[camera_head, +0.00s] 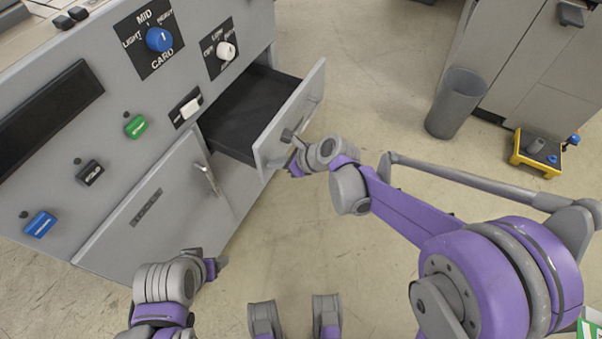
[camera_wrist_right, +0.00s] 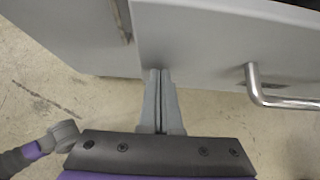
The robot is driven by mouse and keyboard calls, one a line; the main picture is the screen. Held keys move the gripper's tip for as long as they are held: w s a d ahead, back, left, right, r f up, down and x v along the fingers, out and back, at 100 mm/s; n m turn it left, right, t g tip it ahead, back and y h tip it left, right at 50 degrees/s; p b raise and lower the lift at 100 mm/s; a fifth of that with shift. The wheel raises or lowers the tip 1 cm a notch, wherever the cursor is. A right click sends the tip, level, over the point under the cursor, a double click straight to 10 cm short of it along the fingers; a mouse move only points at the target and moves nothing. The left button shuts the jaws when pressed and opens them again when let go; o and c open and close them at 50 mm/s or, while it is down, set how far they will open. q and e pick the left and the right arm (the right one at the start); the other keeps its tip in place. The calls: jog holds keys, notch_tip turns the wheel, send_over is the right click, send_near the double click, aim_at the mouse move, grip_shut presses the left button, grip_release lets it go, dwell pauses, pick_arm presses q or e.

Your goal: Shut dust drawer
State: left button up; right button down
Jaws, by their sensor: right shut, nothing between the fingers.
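The dust drawer (camera_head: 292,112) is a grey drawer with a dark inside, standing pulled out from the grey machine. Its front panel (camera_wrist_right: 205,40) fills the upper right of the right wrist view, with a silver bar handle (camera_wrist_right: 262,90). My right gripper (camera_head: 290,137) is shut and empty at the near end of the drawer front. In the right wrist view its fingertips (camera_wrist_right: 159,72) are by the panel's lower left part, left of the handle; I cannot tell whether they touch. My left gripper (camera_head: 218,264) is low near the machine's lower front, its fingers unclear.
A lower door (camera_head: 150,215) with a bar handle is on the machine left of the drawer. Knobs and coloured buttons sit above. A grey bin (camera_head: 456,100), a cabinet (camera_head: 545,65) and a yellow item (camera_head: 537,155) stand at the right. Floor (camera_head: 365,65) beyond the drawer is clear.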

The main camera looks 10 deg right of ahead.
jog(key=w+a, duration=0.3)
jog(key=a, duration=0.2)
jog(key=w+a, duration=0.3)
jog(key=a, duration=0.2)
jog(key=w+a, duration=0.4)
jog(key=a, duration=0.1)
jog(key=shift+w, duration=0.1)
pick_arm(q)
jog(key=shift+d+f, duration=0.1)
jog(key=shift+f, duration=0.1)
pick_arm(e)
jog(key=shift+w+a+r, duration=0.1)
jog(key=shift+a, duration=0.05)
